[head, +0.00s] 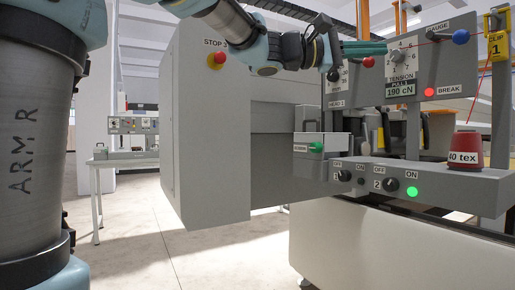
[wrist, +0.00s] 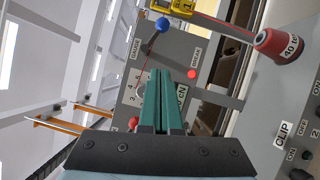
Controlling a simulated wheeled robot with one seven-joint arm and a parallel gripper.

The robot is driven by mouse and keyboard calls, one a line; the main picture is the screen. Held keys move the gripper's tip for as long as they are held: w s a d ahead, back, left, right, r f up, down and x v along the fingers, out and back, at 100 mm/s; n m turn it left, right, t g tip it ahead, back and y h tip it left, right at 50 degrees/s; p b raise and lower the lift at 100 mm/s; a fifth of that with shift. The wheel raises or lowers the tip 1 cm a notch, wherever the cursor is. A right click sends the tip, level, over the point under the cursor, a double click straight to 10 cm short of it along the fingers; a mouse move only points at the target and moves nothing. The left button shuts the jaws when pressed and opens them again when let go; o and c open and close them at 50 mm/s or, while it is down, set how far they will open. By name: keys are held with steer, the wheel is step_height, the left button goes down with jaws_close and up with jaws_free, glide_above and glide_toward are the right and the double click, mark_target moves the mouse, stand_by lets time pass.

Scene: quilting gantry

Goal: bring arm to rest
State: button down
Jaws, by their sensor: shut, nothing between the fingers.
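My arm reaches across the top of the head view. My gripper (head: 382,47), with teal fingers, is at the upper right, in front of the tension panel (head: 424,66) as seen from the head camera. In the wrist view my gripper (wrist: 165,75) has its two fingers together, with nothing between them. The fingers overlap the panel's dial and label there. I cannot tell how far the fingertips are from the panel.
A grey machine housing with a red stop button (head: 216,58) stands at centre. The console (head: 450,182) carries a red cone (head: 465,151), switches and a lit green lamp (head: 411,191). The red BREAK lamp (head: 429,92) is lit.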

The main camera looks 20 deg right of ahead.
steer(key=w+a+f+n+t+y, duration=0.1)
steer(key=w+a+f+t+y, duration=0.25)
steer(key=f, duration=0.65)
steer(key=w+a+f+n+t+y, duration=0.15)
steer(key=w+a+f, duration=0.35)
steer(key=f, duration=0.5)
steer(key=w+a+f+y, duration=0.2)
steer(key=a+f+y, duration=0.1)
steer(key=a+f, duration=0.3)
steer(key=w+a+f+y, duration=0.15)
steer(key=a+f, duration=0.25)
steer(key=f, duration=0.5)
steer(key=s+a+f+m+y, duration=0.2)
steer(key=s+a+f+y, duration=0.15)
steer(key=a+f, duration=0.75)
steer(key=s+a+f+m+y, duration=0.1)
steer(key=s+a+f+y, duration=0.35)
steer(key=a, duration=1.05)
step_height(320, 180, up, 12)
steer(key=w+p, duration=0.1)
steer(key=p, duration=1.3)
steer(key=shift+w+t+y, duration=0.15)
steer(key=shift+t+y, duration=0.15)
steer(key=shift+y, duration=0.15)
